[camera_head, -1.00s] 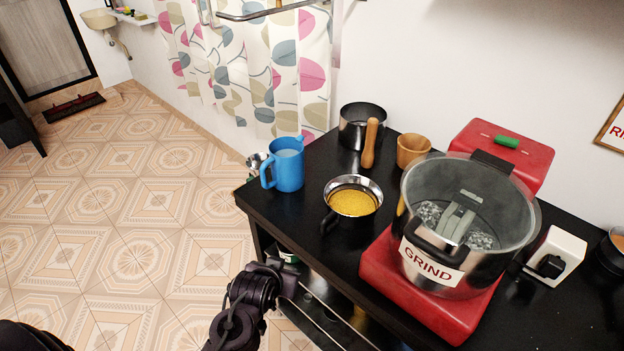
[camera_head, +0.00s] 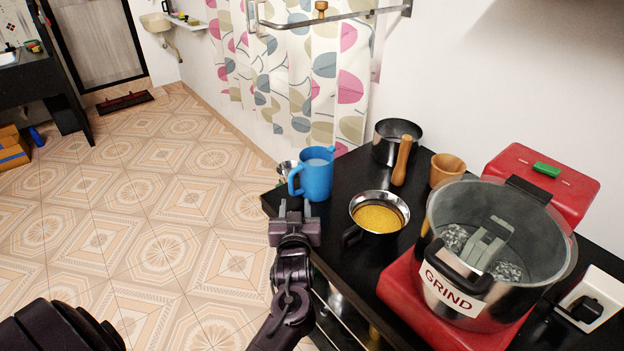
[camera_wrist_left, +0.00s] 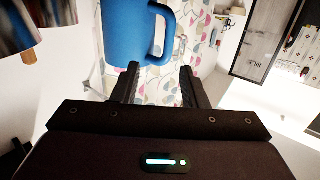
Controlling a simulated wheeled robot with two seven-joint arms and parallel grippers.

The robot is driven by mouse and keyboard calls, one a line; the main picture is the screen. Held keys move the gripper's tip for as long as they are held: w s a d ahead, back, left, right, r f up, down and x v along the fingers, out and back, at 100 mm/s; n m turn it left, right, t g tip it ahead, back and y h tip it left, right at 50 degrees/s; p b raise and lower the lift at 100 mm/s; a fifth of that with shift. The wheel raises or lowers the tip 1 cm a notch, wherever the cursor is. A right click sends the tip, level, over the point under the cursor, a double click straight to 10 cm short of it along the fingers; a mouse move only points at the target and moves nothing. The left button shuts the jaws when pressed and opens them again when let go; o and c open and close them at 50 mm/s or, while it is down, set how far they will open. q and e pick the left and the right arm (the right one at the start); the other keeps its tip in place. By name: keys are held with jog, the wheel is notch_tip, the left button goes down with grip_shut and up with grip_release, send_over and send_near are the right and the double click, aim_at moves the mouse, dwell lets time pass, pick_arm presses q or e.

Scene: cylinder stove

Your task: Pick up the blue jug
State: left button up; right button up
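The blue jug (camera_head: 317,176) stands upright on the far left corner of the black counter, its handle on the left side. My left gripper (camera_head: 295,213) is just in front of the jug in the head view, with its fingers apart. In the left wrist view, the blue jug (camera_wrist_left: 136,36) is beyond the fingertips, and the two fingers of my left gripper (camera_wrist_left: 158,72) are spread with nothing between them. I cannot see contact with the jug. My right gripper is not in view.
A pan of yellow contents (camera_head: 378,216) sits right of the jug. A red grinder with a steel drum (camera_head: 497,247) fills the right.

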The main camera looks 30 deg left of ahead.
aim_at(291, 182)
pick_arm(q)
jog(key=shift+w+a+r+n+y, duration=0.3)
jog(key=shift+a+r+y, duration=0.1)
jog(key=shift+a+y, duration=0.2)
jog(key=x, duration=0.2)
jog(key=p+x, duration=0.1)
jog(key=x, duration=0.2)
jog(key=f+x, duration=0.1)
jog(key=x, duration=0.1)
jog(key=shift+w+a, duration=0.1)
jog(key=shift+a, duration=0.05)
grip_shut()
dwell(0.7)
jog(key=shift+r, duration=0.15)
